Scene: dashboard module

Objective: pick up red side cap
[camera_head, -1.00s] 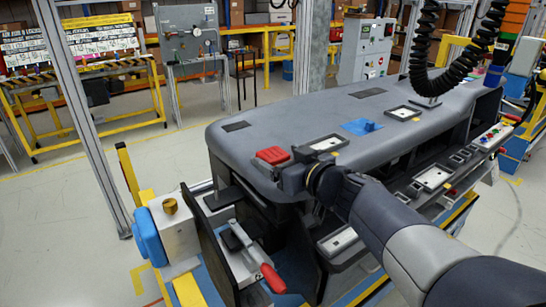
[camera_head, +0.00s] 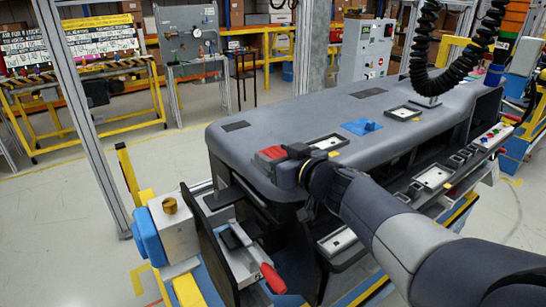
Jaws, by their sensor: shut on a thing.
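The red side cap (camera_head: 271,153) is at the left part of the grey dashboard module's top (camera_head: 340,115), near its front edge. My gripper (camera_head: 283,158) comes in from the right at the end of my dark arm and is shut on the red side cap. The gripper's body covers the cap's right and front parts. I cannot tell whether the cap is clear of the surface.
A blue part (camera_head: 362,127) and a framed plate (camera_head: 325,142) lie on the dashboard top. A red-handled clamp (camera_head: 272,277) stands at the front left. A coiled black cable (camera_head: 450,75) hangs at the upper right.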

